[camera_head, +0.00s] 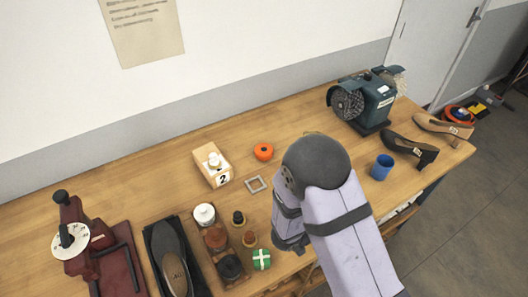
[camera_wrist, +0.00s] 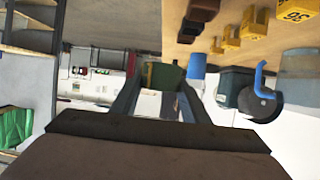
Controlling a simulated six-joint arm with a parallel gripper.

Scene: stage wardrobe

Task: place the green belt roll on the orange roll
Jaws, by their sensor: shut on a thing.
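The orange roll (camera_head: 263,152) lies on the bench, to the right of a wooden block with a number 2, with its top clear. My gripper (camera_wrist: 160,82) shows in the wrist view, shut on a dark green thing (camera_wrist: 166,76) between its fingertips, which looks like the green belt roll. In the head view my arm hides the fingers and what they hold, so I cannot tell their distance from the orange roll there. A green round tin with a white cross (camera_head: 262,259) stands at the bench's front edge.
A square grey frame (camera_head: 255,184) lies just below the orange roll. The numbered block (camera_head: 214,168) stands left of it. A bench grinder (camera_head: 368,100), blue cup (camera_head: 382,167) and dark shoe (camera_head: 410,148) are to the right. A tray (camera_head: 208,262) with several jars stands at the front left.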

